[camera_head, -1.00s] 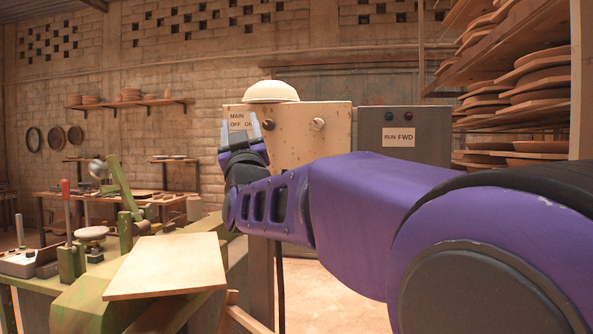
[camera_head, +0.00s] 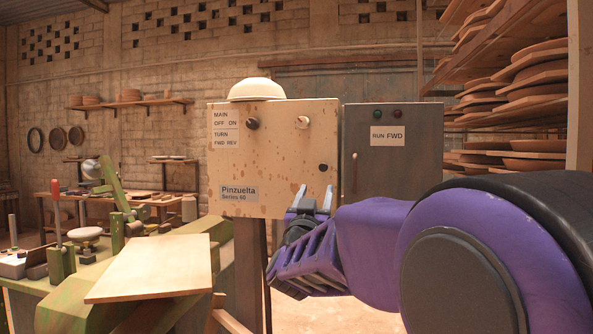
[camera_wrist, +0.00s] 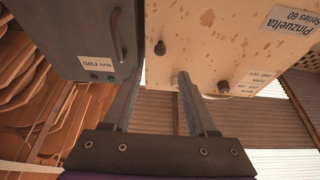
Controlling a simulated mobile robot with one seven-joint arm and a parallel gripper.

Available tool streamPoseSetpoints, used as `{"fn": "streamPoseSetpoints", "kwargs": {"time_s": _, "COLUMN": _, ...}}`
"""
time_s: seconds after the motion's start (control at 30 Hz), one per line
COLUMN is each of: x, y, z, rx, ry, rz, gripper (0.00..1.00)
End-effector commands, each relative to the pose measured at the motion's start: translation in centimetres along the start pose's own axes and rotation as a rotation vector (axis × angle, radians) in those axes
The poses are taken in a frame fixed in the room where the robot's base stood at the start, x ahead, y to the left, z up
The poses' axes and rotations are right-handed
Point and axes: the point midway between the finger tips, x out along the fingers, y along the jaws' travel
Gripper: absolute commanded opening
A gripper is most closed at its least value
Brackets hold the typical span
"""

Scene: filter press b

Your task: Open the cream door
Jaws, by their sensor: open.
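The cream door (camera_head: 228,170) is the spotted front of a cabinet labelled Pinzuelta. It looks shut, upright and flush. It carries a black knob (camera_head: 252,123), a pale knob (camera_head: 302,122) and a small dark knob (camera_head: 323,168) near its right edge. My gripper (camera_head: 314,192) is open and empty, just below the small dark knob in the head view. The wrist view is upside down. There the door (camera_wrist: 225,35) lies ahead, with the small dark knob (camera_wrist: 160,48) between and beyond the fingertips (camera_wrist: 157,80). I see no contact.
A grey cabinet (camera_head: 425,150) with a handle and RUN FWD label stands right of the cream one. A pale bowl (camera_head: 257,89) sits on top of the cream cabinet. A board (camera_head: 155,268) on a green bench is at lower left. Shelves of discs (camera_head: 530,90) stand at right.

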Motion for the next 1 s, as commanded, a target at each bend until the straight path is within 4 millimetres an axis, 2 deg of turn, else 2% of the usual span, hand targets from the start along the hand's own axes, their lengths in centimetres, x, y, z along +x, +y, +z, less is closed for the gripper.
{"fn": "streamPoseSetpoints", "kwargs": {"time_s": 0.03, "x": 1.3, "y": 0.0, "z": -0.1, "rx": -0.001, "ry": 0.002, "rz": 0.002, "gripper": 0.58}}
{"fn": "streamPoseSetpoints", "kwargs": {"time_s": 0.3, "x": 7.0, "y": 0.0, "z": -0.1, "rx": -0.001, "ry": 0.001, "rz": 0.001, "gripper": 0.58}}
{"fn": "streamPoseSetpoints", "kwargs": {"time_s": 0.5, "x": 9.8, "y": 0.0, "z": -0.1, "rx": -0.001, "ry": 0.001, "rz": 0.000, "gripper": 0.58}}
{"fn": "streamPoseSetpoints", "kwargs": {"time_s": 0.7, "x": 10.9, "y": 0.0, "z": -0.1, "rx": 0.000, "ry": 0.001, "rz": -0.001, "gripper": 0.58}}
{"fn": "streamPoseSetpoints", "kwargs": {"time_s": 0.97, "x": 11.0, "y": 0.0, "z": 0.0, "rx": 0.000, "ry": 0.001, "rz": -0.001, "gripper": 0.58}}
{"fn": "streamPoseSetpoints", "kwargs": {"time_s": 1.0, "x": 11.0, "y": 0.0, "z": 0.0, "rx": 0.000, "ry": 0.001, "rz": -0.001, "gripper": 0.54}}
